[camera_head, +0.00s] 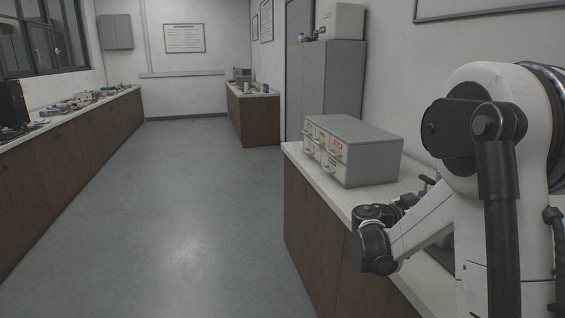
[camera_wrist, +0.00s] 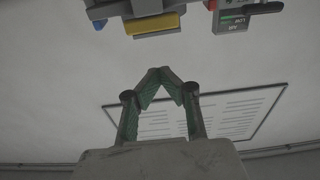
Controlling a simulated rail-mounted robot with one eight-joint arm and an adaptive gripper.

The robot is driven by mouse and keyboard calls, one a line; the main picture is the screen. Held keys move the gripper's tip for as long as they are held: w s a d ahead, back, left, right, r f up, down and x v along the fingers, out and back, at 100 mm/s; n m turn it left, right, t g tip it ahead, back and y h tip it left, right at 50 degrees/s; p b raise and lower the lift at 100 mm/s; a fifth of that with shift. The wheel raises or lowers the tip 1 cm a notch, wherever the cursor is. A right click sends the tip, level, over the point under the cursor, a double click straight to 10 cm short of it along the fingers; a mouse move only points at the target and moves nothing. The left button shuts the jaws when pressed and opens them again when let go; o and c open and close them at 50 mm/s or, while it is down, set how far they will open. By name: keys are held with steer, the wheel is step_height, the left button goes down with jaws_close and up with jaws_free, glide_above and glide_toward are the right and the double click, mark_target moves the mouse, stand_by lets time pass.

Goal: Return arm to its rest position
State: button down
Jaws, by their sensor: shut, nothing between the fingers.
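My gripper (camera_wrist: 160,76) shows in the wrist view with its green-padded fingers bent together at the tips; it is shut and holds nothing. My arm shows at the right of the head view, with a white upper part and a dark joint low over the right-hand counter (camera_head: 292,150). The gripper itself cannot be made out clearly in the head view. No mounting press can be identified in these frames.
A grey drawer cabinet (camera_head: 372,158) stands on the right-hand counter close to my arm. In the wrist view, grey equipment with a yellow part (camera_wrist: 153,24) and a device with a green display (camera_wrist: 236,18) lie at the top. The grey floor (camera_head: 185,190) is clear.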

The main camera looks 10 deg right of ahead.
steer(key=s+a+f+n+t+y, duration=0.1)
steer(key=s+a+n+y, duration=0.4)
steer(key=s+a, duration=0.3)
steer(key=s+a+n+t+y+p, duration=0.1)
steer(key=s+a+n+y, duration=0.5)
steer(key=a, duration=0.8)
steer(key=s+a+f+n+t+y+p, duration=0.1)
steer(key=s+a+n+t+y, duration=0.1)
steer(key=s+a+n+y, duration=0.3)
steer(key=s+a+y, duration=0.3)
steer(key=s+a, duration=0.3)
steer(key=shift+a+f+t, duration=0.25)
steer(key=shift+f+t, duration=0.05)
